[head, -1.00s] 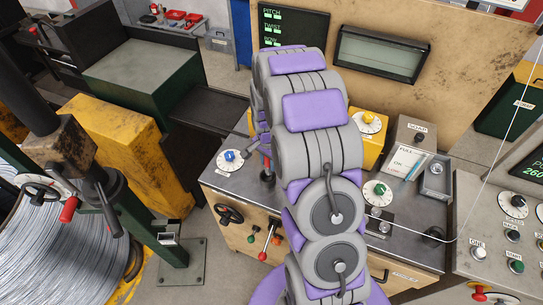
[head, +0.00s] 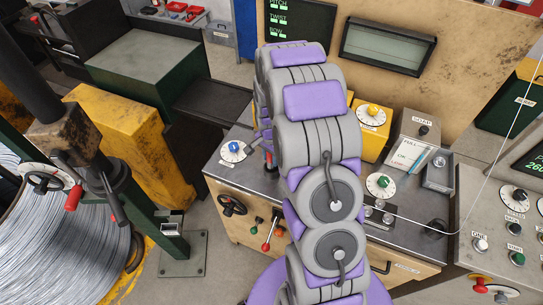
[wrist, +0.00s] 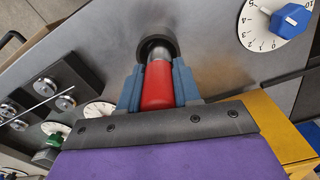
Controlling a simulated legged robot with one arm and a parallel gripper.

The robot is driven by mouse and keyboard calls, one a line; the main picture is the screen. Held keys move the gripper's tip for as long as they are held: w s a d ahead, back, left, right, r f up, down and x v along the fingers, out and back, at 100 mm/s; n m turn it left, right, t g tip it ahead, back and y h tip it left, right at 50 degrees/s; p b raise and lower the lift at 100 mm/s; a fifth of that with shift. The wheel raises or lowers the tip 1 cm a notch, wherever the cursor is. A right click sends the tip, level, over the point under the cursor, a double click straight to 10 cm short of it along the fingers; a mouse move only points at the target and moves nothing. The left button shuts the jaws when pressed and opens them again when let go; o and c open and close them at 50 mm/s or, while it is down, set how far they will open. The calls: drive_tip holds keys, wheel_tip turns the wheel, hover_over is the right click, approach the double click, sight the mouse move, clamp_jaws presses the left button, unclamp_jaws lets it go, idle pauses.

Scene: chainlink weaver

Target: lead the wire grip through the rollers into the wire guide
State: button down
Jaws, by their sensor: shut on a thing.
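My gripper (wrist: 157,88) has its blue-grey jaws on both sides of a red handle (wrist: 158,92). A metal shaft runs from this handle to a dark round collar (wrist: 157,47) at the steel worktop. I cannot tell whether the handle is the wire grip. The rollers (wrist: 50,94) stand left of my gripper in the wrist view, and the wire (wrist: 25,114) reaches them. In the head view the rollers (head: 379,215) sit right of my arm, with the wire (head: 420,231) running to them from a black pulley. My arm hides most of the gripper there. I cannot identify the wire guide.
Dials stand near the gripper, one with a blue knob (wrist: 290,22) and one with a green knob (head: 380,186). A wire coil (head: 70,235) lies far left.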

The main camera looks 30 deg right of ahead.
drive_tip(key=shift+d, duration=0.25)
drive_tip(key=shift+a+f, duration=0.25)
drive_tip(key=shift+d+f, duration=0.25)
drive_tip(key=shift+f, duration=0.55)
idle(1.4)
drive_tip(key=c, duration=0.7)
unclamp_jaws()
drive_tip(key=shift+r+p, duration=0.75)
drive_tip(key=shift+r, duration=3.3)
